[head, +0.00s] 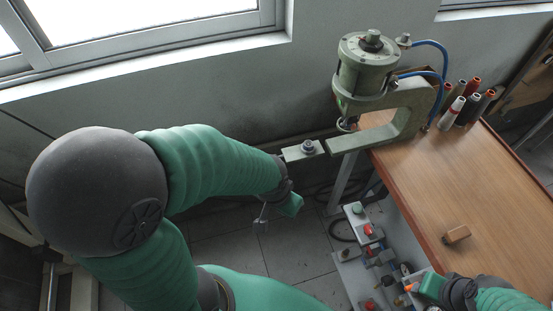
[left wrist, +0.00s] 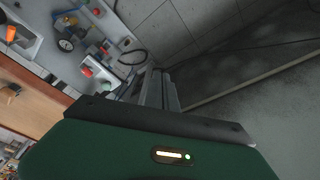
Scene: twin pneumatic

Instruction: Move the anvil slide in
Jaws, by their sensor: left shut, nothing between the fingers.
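The anvil slide (head: 296,153) is a flat pale metal bar with a dark round knob on top. In the head view it sticks out to the left of the green press (head: 368,75), in line with the press's lower arm. My left gripper (head: 290,206) is below the slide and apart from it, near the end of my green-sleeved arm. Its grey fingers show in the left wrist view (left wrist: 155,90), shut and empty. My right gripper (head: 430,286) is at the bottom right, by the table's front edge; its fingers are not clear.
A wooden table (head: 480,180) carries several thread spools (head: 460,105) and a small wooden block (head: 456,235). A pneumatic panel (head: 352,255) with red knobs and a gauge stands below the table's left edge. The wall and window are behind.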

